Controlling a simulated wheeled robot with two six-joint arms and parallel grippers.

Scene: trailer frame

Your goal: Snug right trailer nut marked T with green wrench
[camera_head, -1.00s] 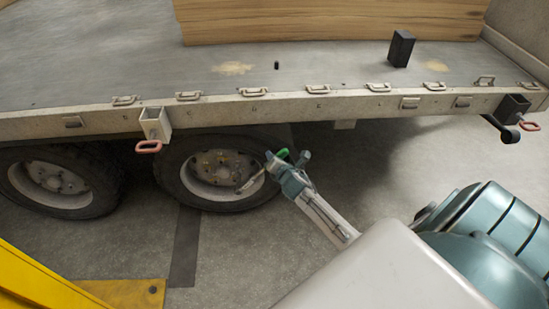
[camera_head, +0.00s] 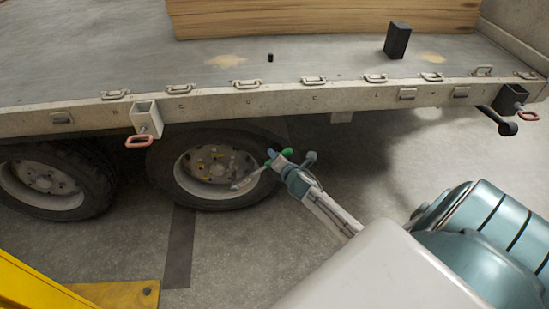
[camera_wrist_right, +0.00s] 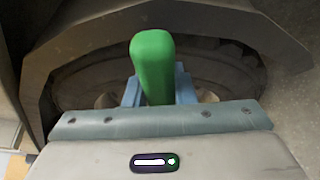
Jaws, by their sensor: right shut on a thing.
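The right trailer wheel (camera_head: 190,188) has a pale rim with several nuts around its hub (camera_head: 214,162). The T mark and the nut it belongs to are too small to make out. My right gripper (camera_head: 274,160) is shut on the green wrench, just right of this wheel. The wrench's grey shaft (camera_head: 247,180) slants down-left across the rim's lower right part; I cannot tell whether its end touches a nut. The green handle also shows upright between the blue fingers in the right wrist view (camera_wrist_right: 153,65). My left gripper is not in view.
The trailer bed's edge (camera_head: 235,105) runs above the wheels, with a bracket and red handle (camera_head: 140,141) at its left. Another wheel (camera_head: 45,185) stands left. A yellow frame (camera_head: 110,294) is at lower left. Open floor (camera_head: 245,250) lies below.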

